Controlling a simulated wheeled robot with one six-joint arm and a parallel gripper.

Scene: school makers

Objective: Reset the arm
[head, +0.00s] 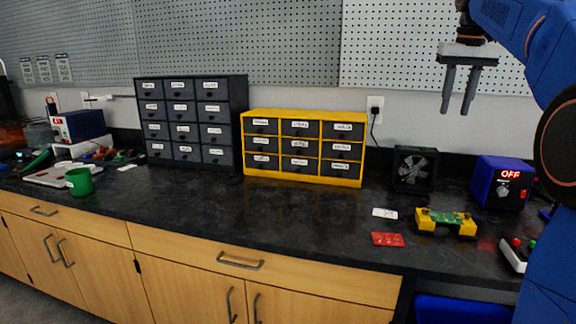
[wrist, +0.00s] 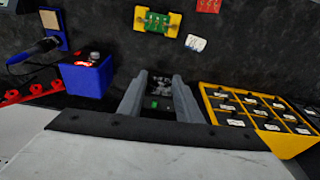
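My gripper (head: 459,92) hangs from my blue arm at the upper right of the head view, fingers pointing down. It is high above the counter, in front of the pegboard. Its two grey fingers are apart with nothing between them. In the wrist view my gripper (wrist: 161,82) also shows its two fingers spread, with the small black fan (wrist: 160,100) visible behind the gap and partly hidden.

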